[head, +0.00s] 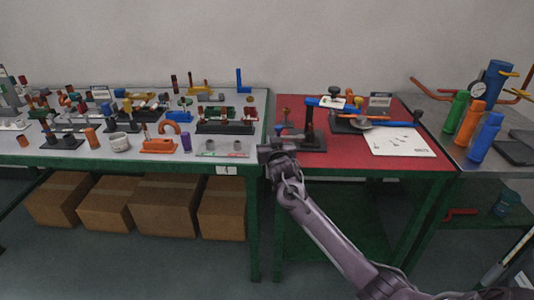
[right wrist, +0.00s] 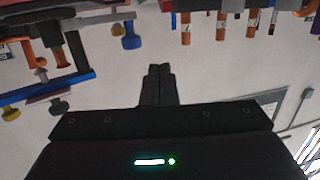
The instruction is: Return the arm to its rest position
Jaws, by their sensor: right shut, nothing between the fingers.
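My right arm (head: 335,240) reaches up from the lower right of the head view. My right gripper (head: 275,152) is at the front edge of the tables, near the gap between the grey table and the red table. In the right wrist view, its two fingers (right wrist: 158,85) are together with nothing between them. My left gripper is not in view.
The grey table (head: 75,158) holds many small parts. The red table (head: 350,159) bears a black stand (head: 311,130) close to the gripper and a white sheet (head: 400,142). Blue, orange and green bottles (head: 485,137) stand at right. Cardboard boxes (head: 165,205) sit below.

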